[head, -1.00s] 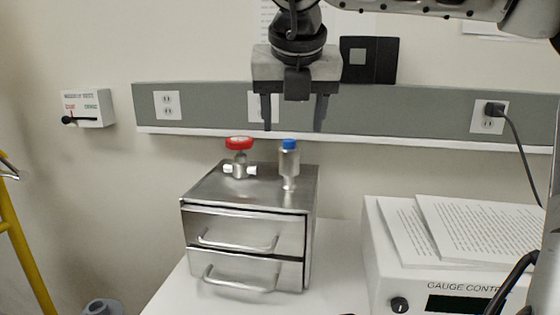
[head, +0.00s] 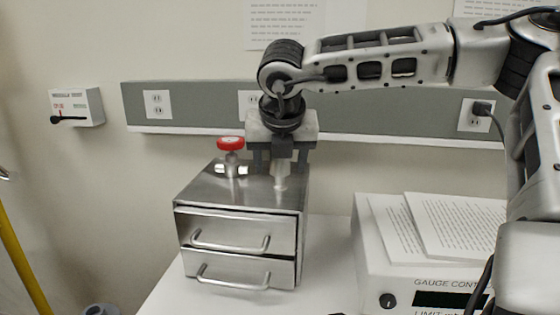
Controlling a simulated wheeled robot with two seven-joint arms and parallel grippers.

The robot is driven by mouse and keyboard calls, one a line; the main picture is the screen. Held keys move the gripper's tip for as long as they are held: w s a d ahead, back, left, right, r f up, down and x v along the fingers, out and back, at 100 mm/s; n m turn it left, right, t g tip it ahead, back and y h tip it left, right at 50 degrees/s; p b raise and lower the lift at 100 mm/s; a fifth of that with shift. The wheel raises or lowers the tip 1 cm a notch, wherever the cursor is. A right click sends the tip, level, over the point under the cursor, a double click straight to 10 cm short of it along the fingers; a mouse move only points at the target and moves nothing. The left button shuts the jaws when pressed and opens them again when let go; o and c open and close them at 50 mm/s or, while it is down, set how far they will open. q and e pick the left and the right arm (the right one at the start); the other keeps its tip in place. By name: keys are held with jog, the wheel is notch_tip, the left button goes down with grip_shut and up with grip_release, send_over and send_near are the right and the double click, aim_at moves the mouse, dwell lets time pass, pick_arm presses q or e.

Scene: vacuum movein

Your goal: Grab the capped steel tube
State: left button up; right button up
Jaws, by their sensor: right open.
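The capped steel tube (head: 281,182) stands upright on top of a steel two-drawer cabinet (head: 240,192). Only its lower part shows; my right gripper hides its blue cap. My right gripper (head: 279,166) points straight down over the tube, with its fingers open and the tube's lower part visible between them. I cannot tell whether either finger touches it. My left gripper is not in view.
A valve with a red handwheel (head: 231,143) stands just left of the tube on the same cabinet, close to my gripper's left finger. A gauge controller (head: 375,270) with papers (head: 450,225) stands to the right. The wall is close behind.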

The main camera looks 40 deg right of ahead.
jog(key=c, duration=1.2)
jog(key=shift+o, duration=0.2)
jog(key=shift+r, duration=0.15)
